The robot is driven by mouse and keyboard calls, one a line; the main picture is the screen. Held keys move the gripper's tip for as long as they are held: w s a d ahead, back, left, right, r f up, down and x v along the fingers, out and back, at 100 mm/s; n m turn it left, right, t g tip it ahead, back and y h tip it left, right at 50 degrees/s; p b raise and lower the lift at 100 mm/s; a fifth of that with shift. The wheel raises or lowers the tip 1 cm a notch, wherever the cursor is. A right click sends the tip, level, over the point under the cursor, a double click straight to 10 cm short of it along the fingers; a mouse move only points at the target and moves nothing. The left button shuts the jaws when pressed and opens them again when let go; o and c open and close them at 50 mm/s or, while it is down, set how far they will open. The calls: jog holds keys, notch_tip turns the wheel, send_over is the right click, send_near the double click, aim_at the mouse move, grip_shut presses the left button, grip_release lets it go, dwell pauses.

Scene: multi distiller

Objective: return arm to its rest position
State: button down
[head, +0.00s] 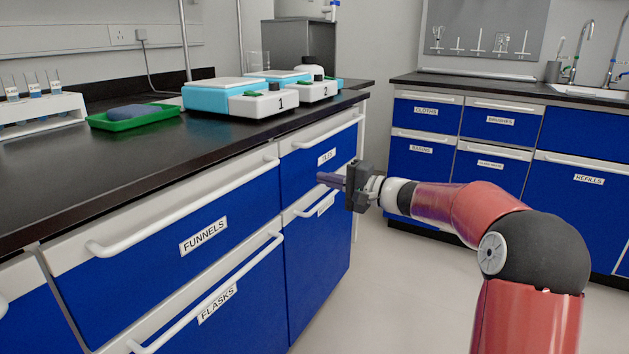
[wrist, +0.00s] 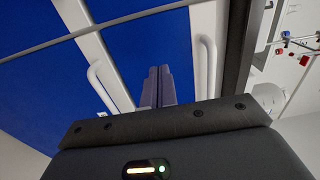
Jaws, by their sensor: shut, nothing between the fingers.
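My gripper (head: 330,180) is at the end of my red arm, in the middle of the head view. It is in front of the blue drawers (head: 313,180) at the right end of the near bench. The fingers point left toward the drawer front and look apart from the bench top. In the wrist view the two fingers (wrist: 158,80) lie side by side, closed, with nothing held. White drawer handles (wrist: 207,65) show on both sides of them. Whether the fingertips touch the drawer front cannot be told.
The near bench (head: 50,190) carries a white tube rack (head: 40,115), a green tray (head: 130,120) with a blue item, and two numbered devices (head: 240,100). A drawer labelled FUNNELS (head: 205,235) is below. Another blue cabinet row (head: 500,160) stands behind. Open floor (head: 390,290) lies below my arm.

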jog(key=v, duration=0.7)
jog(key=s+a+f+n+g+h+p, duration=0.1)
jog(key=s+a+n+g+h+p, duration=0.2)
jog(key=s, duration=0.6)
jog(key=s+a+f+n+g+h+p, duration=0.1)
jog(key=s+a+g+h, duration=0.3)
jog(key=s, duration=0.5)
jog(key=s+d+n+t+h+p, duration=0.1)
jog(key=s+d+h, duration=0.3)
jog(key=s, duration=0.6)
jog(key=s+d+f+n+t+h+p, duration=0.1)
jog(key=s+d+h+p, duration=0.2)
jog(key=s, duration=0.7)
jog(key=shift+d+n+t+h, duration=0.3)
jog(key=shift+d+n+h, duration=0.15)
jog(key=shift+d, duration=0.3)
jog(key=shift+a, duration=0.1)
